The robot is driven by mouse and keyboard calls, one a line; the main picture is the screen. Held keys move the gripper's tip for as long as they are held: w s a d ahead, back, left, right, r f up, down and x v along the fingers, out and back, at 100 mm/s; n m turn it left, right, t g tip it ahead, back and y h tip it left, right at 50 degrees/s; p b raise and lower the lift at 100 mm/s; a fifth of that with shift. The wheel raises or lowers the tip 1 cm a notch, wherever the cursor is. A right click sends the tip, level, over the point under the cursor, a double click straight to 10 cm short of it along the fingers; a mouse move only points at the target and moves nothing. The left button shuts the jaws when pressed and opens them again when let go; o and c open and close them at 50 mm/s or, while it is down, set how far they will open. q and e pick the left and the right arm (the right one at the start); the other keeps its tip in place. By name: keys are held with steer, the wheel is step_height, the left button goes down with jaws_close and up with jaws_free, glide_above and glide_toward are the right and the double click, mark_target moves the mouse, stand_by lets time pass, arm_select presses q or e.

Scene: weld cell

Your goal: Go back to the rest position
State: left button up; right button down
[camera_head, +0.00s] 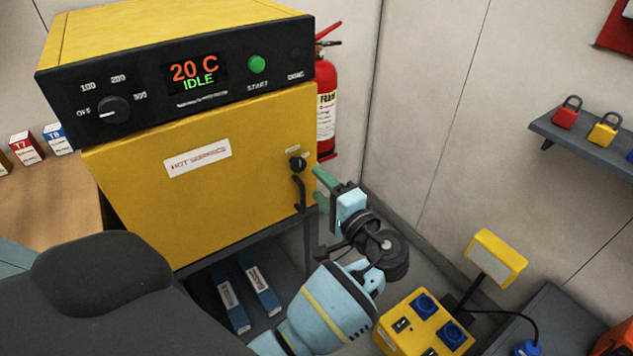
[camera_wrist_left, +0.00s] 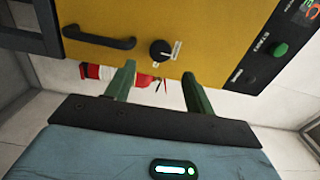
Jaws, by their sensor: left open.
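My left gripper (camera_head: 318,184) has two green fingers, spread apart with nothing between them. It is just right of the yellow oven's (camera_head: 200,190) front, near the dark door handle (camera_head: 299,193) and the round black knob (camera_head: 297,163). In the left wrist view, the open fingers (camera_wrist_left: 158,74) point toward the oven front, with the knob (camera_wrist_left: 160,50) beyond the gap and the handle (camera_wrist_left: 98,38) to the left. I cannot tell any contact with the oven. The oven door looks closed, and its display (camera_head: 194,75) reads 20 C IDLE. My right gripper is not in view.
A red extinguisher (camera_head: 327,105) stands behind the oven's right side. A yellow socket box (camera_head: 424,323) and a yellow lamp (camera_head: 496,258) are at lower right. A wall shelf (camera_head: 585,146) holds padlocks. Blue-labelled items (camera_head: 230,300) lie under the oven.

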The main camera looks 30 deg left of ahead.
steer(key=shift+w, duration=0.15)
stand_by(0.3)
arm_select(q)
steer(key=s+d+f+m+t+h+p, duration=0.1)
steer(key=s+f+m+h+p, duration=0.1)
steer(key=s+f+h, duration=0.7)
steer(key=s+d+f+m+t+h+p, duration=0.15)
steer(key=s+f, duration=0.35)
steer(key=f, duration=0.7)
steer(key=s+d+n+h+p, duration=0.2)
steer(key=s+n+h, duration=0.1)
steer(key=s, duration=0.7)
steer(key=s+d+n+h+p, duration=0.2)
steer(key=s+h, duration=0.3)
steer(key=s, duration=0.6)
steer(key=shift+s+d+r+n, duration=0.2)
steer(key=shift+s+d+n, duration=0.1)
steer(key=shift+d+n, duration=0.2)
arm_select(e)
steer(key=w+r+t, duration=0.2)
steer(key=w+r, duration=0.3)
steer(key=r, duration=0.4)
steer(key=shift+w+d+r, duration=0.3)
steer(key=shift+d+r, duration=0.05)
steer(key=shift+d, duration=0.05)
arm_select(q)
steer(key=shift+g, duration=0.25)
